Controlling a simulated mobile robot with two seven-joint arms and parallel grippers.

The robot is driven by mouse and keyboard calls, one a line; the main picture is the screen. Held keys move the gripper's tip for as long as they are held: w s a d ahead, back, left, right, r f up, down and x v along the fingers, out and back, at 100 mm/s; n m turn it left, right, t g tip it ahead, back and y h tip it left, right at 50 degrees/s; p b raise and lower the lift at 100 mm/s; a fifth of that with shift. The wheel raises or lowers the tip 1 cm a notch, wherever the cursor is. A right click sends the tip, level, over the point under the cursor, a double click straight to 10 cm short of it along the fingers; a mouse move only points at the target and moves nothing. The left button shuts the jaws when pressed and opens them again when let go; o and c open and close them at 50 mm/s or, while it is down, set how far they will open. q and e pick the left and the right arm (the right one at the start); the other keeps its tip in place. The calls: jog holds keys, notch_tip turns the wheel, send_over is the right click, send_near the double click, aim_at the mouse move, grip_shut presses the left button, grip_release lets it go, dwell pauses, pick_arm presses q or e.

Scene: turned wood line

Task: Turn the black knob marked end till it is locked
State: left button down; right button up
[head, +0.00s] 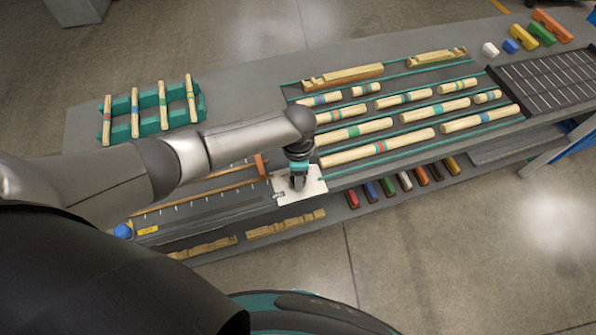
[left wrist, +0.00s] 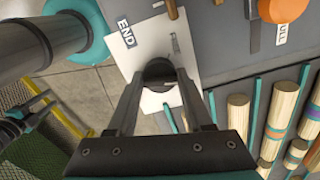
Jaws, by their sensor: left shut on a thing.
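The black knob (left wrist: 158,72) sits on a white plate (left wrist: 150,40) and shows between my fingers in the left wrist view. A label reading END (left wrist: 126,33) is on the plate beside it. My left gripper (left wrist: 160,88) is shut on the knob, one finger on each side. In the head view my left gripper (head: 298,183) points down onto the white plate (head: 315,186) and hides most of the knob. I cannot tell from the frames whether the knob is locked.
An orange knob (left wrist: 282,10) with a label ending in "ULL" is close by. Turned wooden pieces (head: 375,147) lie in rows right of the plate. A teal rack (head: 150,122) holds several striped spindles. Small coloured blocks (head: 388,186) line the lower shelf.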

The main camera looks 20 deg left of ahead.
pick_arm(q)
jog(key=m, duration=0.3)
jog(key=shift+m+p, duration=0.3)
jog(key=shift+m, duration=1.2)
jog(key=shift+d, duration=0.1)
jog(key=shift+c, duration=1.5)
grip_release()
notch_tip(320, 180, up, 15)
jog(key=p, duration=0.2)
jog(key=shift+r, duration=0.15)
